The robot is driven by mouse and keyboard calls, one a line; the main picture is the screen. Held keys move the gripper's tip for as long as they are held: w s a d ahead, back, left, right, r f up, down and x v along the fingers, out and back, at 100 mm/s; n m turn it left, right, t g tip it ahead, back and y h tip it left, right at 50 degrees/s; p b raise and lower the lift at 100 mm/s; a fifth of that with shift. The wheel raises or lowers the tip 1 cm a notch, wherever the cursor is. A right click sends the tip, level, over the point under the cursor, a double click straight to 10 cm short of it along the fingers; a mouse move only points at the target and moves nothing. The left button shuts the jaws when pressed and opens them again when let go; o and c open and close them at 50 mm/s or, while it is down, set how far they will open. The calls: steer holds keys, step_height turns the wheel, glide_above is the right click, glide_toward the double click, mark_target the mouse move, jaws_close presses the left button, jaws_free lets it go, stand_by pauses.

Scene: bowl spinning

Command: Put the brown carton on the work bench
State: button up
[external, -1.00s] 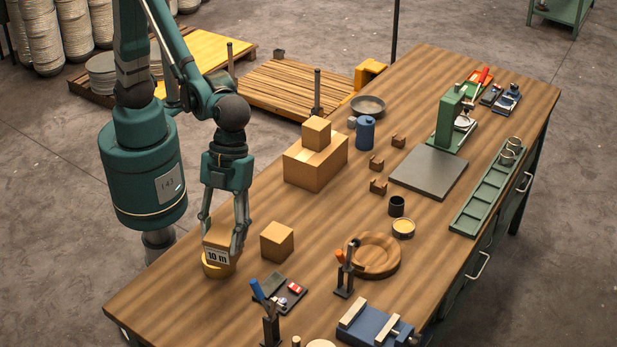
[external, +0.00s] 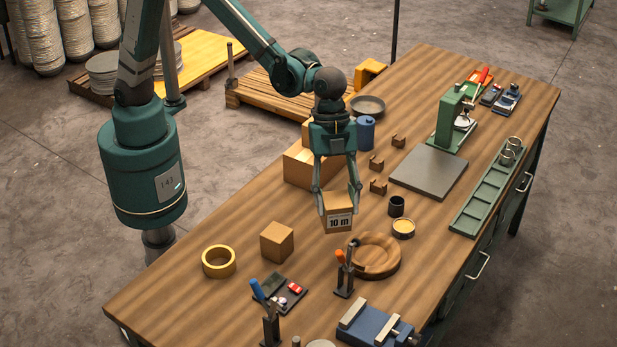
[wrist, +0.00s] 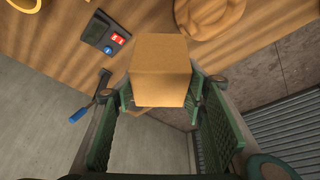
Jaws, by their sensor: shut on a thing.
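In the wrist view the carton (wrist: 160,68) sits between the green fingers of my gripper (wrist: 161,100). Another plain brown carton (external: 277,242) stands on the bench to the left. A larger brown carton (external: 300,167) with a smaller one on top is partly hidden behind my gripper.
A yellow ring (external: 219,261) lies on the bench at the left. The wooden dish (external: 374,256), a tool stand (external: 345,277), a black cup (external: 397,206) and a small tin (external: 403,228) are close to the held carton. Bare bench lies between the held carton and the plain carton.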

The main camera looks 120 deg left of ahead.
steer(key=w+a+n+t+y, duration=0.1)
steer(key=w+a+n, duration=0.15)
steer(key=a, duration=1.25)
steer(key=w+a+n+y, duration=0.1)
steer(key=w+a+n, duration=0.15)
steer(key=a, duration=1.25)
steer(key=s+a+n+y+p, duration=0.1)
steer(key=s+a+n, duration=0.1)
steer(key=a, duration=0.9)
steer(key=s+a+n, duration=0.2)
steer(key=a, duration=0.9)
steer(key=shift+w+f, duration=0.15)
steer(key=shift+f, duration=1.25)
steer(key=shift+w+f, duration=0.1)
steer(key=shift+f, duration=1.3)
step_height(320, 180, down, 6)
steer(key=shift+f, duration=0.15)
steer(key=shift+f, duration=1.85)
